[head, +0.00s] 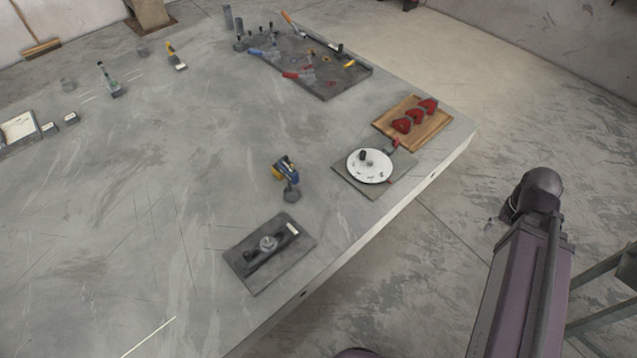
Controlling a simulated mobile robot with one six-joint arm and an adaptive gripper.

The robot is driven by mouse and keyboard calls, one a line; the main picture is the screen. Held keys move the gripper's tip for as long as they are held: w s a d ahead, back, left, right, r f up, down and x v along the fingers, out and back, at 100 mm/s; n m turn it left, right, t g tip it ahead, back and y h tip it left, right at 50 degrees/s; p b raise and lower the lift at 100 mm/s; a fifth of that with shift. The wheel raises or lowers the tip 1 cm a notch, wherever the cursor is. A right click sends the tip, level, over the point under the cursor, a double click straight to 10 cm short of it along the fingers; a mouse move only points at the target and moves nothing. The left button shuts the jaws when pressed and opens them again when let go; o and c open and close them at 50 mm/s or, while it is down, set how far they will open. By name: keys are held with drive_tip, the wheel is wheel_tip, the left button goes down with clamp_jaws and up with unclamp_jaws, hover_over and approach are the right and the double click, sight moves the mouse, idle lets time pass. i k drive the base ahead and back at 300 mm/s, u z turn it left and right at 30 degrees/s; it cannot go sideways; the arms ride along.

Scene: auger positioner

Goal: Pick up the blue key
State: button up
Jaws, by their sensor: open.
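I cannot make out for certain which thing is the blue key. A blue-handled piece (262,54) lies at the left side of a dark tray (345,83) at the back of the table, among red, orange and yellow handled pieces. A blue and yellow object (286,172) stands on a small grey foot near the middle of the table. Part of my arm rises at the lower right, off the table's edge. My gripper does not show in this view.
Near the table's right edge are a wooden board (441,121) with red pieces, a white disc (381,161) on a grey plate, and a dark plate (240,255) with a fixture. Small items stand at the back left. The grey table's (120,200) left middle is mostly clear.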

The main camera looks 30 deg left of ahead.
sight(291, 193)
drive_tip(key=z, duration=1.95)
drive_tip(key=i, duration=0.15)
drive_tip(key=u, duration=3.6)
drive_tip(key=i, duration=0.15)
drive_tip(key=z, duration=0.4)
